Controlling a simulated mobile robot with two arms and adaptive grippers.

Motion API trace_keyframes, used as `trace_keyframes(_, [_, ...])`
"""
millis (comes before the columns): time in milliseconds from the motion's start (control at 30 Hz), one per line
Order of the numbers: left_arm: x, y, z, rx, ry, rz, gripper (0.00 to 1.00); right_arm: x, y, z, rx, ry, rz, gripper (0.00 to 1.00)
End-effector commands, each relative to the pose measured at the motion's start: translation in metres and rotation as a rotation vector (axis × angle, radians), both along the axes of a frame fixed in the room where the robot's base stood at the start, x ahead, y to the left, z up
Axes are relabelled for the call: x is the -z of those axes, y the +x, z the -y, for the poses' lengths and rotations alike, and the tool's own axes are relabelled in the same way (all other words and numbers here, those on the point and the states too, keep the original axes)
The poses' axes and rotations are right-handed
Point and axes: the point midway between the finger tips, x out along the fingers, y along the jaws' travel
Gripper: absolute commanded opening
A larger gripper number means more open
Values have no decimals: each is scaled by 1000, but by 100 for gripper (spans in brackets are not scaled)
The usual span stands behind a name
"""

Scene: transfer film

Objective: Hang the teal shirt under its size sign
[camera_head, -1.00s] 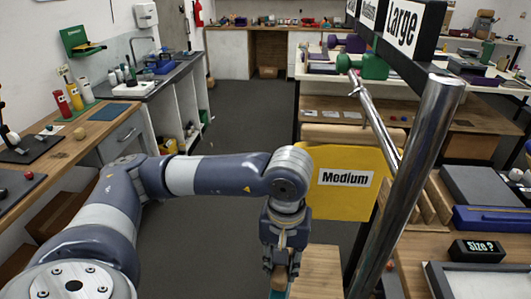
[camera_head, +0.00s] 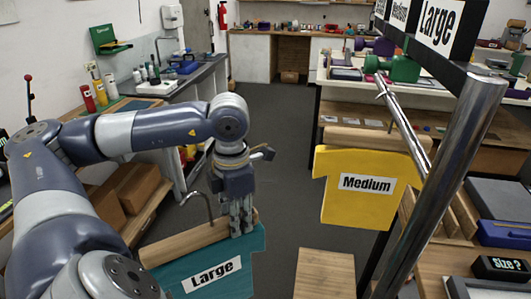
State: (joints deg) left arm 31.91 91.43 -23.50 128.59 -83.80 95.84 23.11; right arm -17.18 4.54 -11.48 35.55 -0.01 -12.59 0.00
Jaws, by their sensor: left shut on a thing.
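The teal shirt (camera_head: 245,278) hangs from a wooden hanger (camera_head: 185,244) with a metal hook, at the lower left of the head view. A label on the shirt reads "Large". My left gripper (camera_head: 241,230) is shut on the hanger near its right end, and the shirt's lower part is cut off by the picture's edge. The metal rail (camera_head: 405,130) runs toward the back at the right. Above it are the size signs; the nearest one (camera_head: 438,27) reads "Large", with "Medium" (camera_head: 399,13) behind it. My right gripper is not in view.
A thick metal post (camera_head: 445,180) stands in front at the right. A wooden surface (camera_head: 325,272) lies low in the middle.

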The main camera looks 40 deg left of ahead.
Motion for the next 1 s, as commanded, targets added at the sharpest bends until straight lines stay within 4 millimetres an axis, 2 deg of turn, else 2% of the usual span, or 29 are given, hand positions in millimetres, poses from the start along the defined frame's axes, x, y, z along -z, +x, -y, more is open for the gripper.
trace_keyframes(33, [-6, -1, -9, -121, 5, -1, 0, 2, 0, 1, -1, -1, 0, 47])
trace_keyframes(233, [-35, -3, -29, -607, 8, 1, 0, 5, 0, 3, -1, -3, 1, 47])
trace_keyframes(500, [-81, 5, -37, -1234, 4, 4, 0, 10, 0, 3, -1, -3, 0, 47])
trace_keyframes(767, [-122, 20, -21, -1773, 5, 5, 0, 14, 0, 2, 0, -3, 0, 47])
trace_keyframes(1000, [-149, 38, 10, -2184, 1, 5, 0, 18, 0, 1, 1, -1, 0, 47])
